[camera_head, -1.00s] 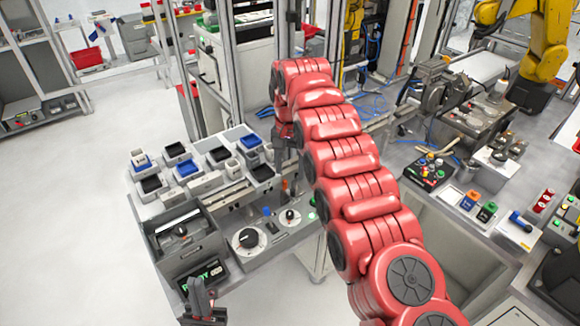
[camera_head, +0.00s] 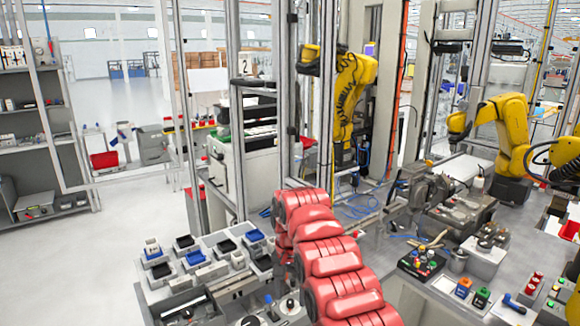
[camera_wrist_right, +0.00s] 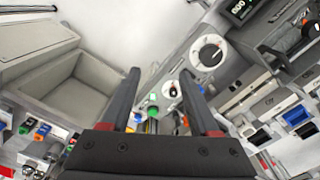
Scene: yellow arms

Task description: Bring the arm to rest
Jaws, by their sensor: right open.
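My red right arm (camera_head: 335,265) rises from the bottom edge in the head view, right of the parts bench, and bends over at its top. Its gripper (camera_head: 277,242) is mostly hidden behind the arm there. In the right wrist view the two dark fingers of the right gripper (camera_wrist_right: 160,72) stand wide apart with nothing between them. Beyond them show a white dial (camera_wrist_right: 209,53) and a green button (camera_wrist_right: 153,110); the fingers appear clear of both. My left gripper is not in view.
The parts bench (camera_head: 150,296) carries several small blue and black bins. A button box (camera_head: 421,263) sits on the right-hand bench. Yellow robot arms (camera_head: 352,95) and metal posts stand behind. Floor at left is open. The wrist view shows a grey bin (camera_wrist_right: 75,72).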

